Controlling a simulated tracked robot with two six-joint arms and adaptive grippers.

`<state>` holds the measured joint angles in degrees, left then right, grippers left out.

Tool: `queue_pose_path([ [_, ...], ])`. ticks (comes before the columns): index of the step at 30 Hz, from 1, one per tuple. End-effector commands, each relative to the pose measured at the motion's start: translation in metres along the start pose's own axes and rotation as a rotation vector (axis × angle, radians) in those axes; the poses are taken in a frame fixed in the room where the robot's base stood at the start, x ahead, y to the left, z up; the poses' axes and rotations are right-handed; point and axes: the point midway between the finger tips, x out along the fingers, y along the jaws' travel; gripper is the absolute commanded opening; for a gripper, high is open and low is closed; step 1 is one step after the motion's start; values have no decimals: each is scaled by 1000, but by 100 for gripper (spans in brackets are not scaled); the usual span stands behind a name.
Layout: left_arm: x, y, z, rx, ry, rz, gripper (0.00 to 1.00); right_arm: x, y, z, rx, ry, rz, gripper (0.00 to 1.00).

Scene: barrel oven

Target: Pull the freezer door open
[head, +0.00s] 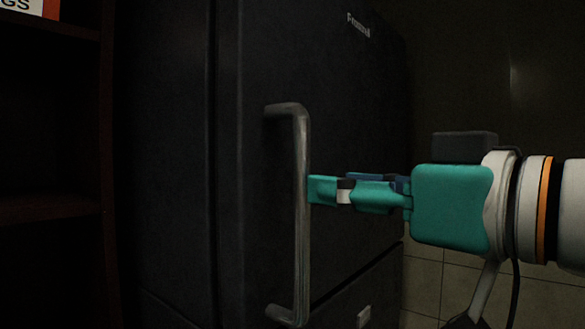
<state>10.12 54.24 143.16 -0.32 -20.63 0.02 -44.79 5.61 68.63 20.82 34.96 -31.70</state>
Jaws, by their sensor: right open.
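The freezer door (265,60) is a dark, nearly black panel filling the middle of the head view, with a small pale logo at its upper right. It looks shut. A long vertical grey bar handle (301,230) stands off the door, bent inward at top and bottom. My right gripper (322,190), teal with dark and white parts, comes in from the right. Its fingertips are at the handle's right side, around mid-height, and are open. I cannot tell whether they touch the bar or reach around it. My left gripper is not in view.
A lower door or drawer (370,285) sits below the freezer door. Pale tiles (425,275) show at the lower right.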

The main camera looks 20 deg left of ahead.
Motion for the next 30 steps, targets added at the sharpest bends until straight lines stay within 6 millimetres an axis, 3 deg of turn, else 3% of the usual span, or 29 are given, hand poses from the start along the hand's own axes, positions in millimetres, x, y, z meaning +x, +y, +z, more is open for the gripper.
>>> queue_pose_path([
  [3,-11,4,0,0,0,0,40,26,-1,-2,0,-4,-2,44],
  [9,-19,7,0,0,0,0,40,55,-1,-2,0,-1,-2,44],
  [23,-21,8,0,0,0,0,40,67,-1,0,0,0,-2,44],
  [30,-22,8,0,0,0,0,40,67,-1,0,0,0,-2,6],
])
